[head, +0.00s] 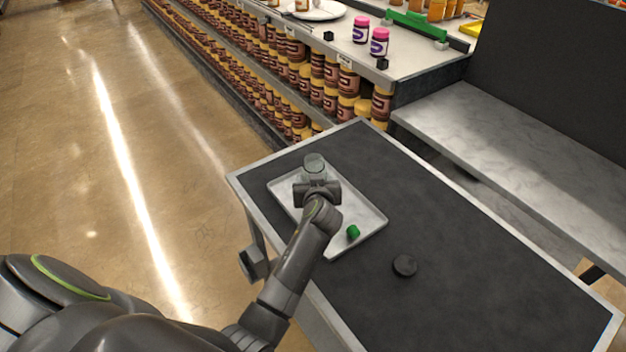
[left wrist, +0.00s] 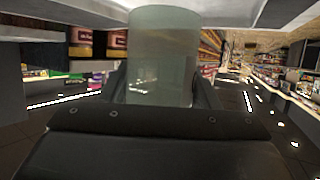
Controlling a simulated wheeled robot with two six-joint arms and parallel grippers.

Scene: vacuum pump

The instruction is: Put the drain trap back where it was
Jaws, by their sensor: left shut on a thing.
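The drain trap appears to be a clear, greenish cylindrical cup (head: 314,163). It is at the far end of the metal tray (head: 365,212) in the head view. My left gripper (head: 316,186) is shut on it; my arm hides part of the tray below. In the left wrist view the cup (left wrist: 162,55) stands up between the fingers of my left gripper (left wrist: 160,95), and its lower end is hidden by the gripper body. I cannot tell whether the cup touches the tray. My right gripper is not in view.
A small green piece (head: 353,232) lies on the tray. A black round disc (head: 405,265) lies on the dark table top (head: 480,270), right of the tray. The table's right part is clear. A shelf counter with pink-capped jars (head: 379,42) stands behind; a grey bench (head: 520,140) is at right.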

